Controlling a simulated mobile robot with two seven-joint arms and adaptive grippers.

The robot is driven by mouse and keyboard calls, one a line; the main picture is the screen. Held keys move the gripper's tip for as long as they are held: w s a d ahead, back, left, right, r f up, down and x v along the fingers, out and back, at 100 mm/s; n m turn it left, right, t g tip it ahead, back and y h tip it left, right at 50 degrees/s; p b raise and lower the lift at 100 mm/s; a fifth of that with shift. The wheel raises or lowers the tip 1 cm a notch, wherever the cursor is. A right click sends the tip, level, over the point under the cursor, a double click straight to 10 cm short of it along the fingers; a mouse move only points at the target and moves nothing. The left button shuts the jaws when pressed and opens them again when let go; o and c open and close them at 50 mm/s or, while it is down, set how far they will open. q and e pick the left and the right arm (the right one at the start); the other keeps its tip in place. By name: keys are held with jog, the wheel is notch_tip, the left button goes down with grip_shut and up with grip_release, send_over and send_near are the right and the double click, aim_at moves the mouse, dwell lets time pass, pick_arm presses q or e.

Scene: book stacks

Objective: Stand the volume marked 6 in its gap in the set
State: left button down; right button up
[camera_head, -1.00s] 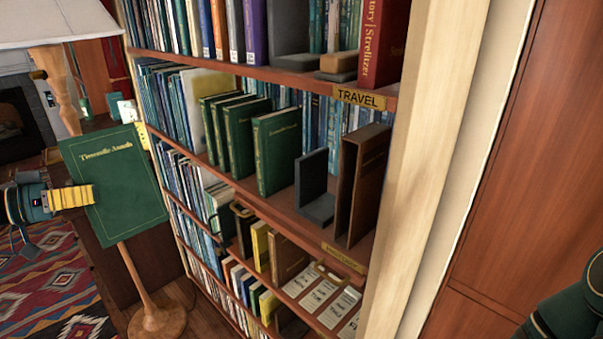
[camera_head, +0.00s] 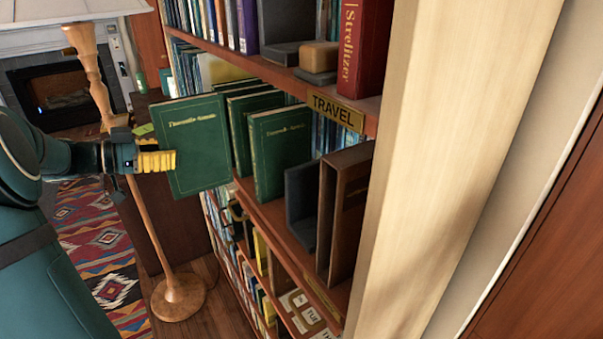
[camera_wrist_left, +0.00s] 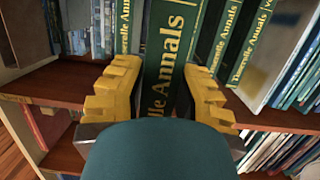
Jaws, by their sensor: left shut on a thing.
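My left gripper (camera_head: 158,161) is shut on a green book (camera_head: 200,160) with gold lettering and holds it upright in front of the bookcase. In the left wrist view the held book's spine (camera_wrist_left: 170,45) stands between the yellow finger pads. Matching green volumes (camera_head: 281,150) stand on the middle shelf, to the right of the held book in the head view. In the wrist view, matching spines show to its left (camera_wrist_left: 125,28) and right (camera_wrist_left: 218,32). The held book hides much of the gap, and no volume number is legible. My right gripper is out of view.
A grey bookend (camera_head: 301,203) and brown books (camera_head: 345,215) stand at the near end of the shelf. The pale bookcase side (camera_head: 440,150) rises at the right. A lamp (camera_head: 180,297) stands left of the bookcase, its post close behind the held book.

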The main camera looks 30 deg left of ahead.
aim_at(197, 151)
pick_arm(q)
jog(key=shift+r+p+x, duration=0.1)
jog(key=shift+p+x, duration=0.05)
jog(key=shift+x, duration=4.35)
jog(key=shift+r+p+x, duration=0.15)
jog(key=shift+x, duration=4.35)
jog(key=shift+d, duration=0.1)
jog(key=shift+f, duration=0.15)
jog(key=c, duration=1.1)
grip_release()
jog(key=v, duration=1.2)
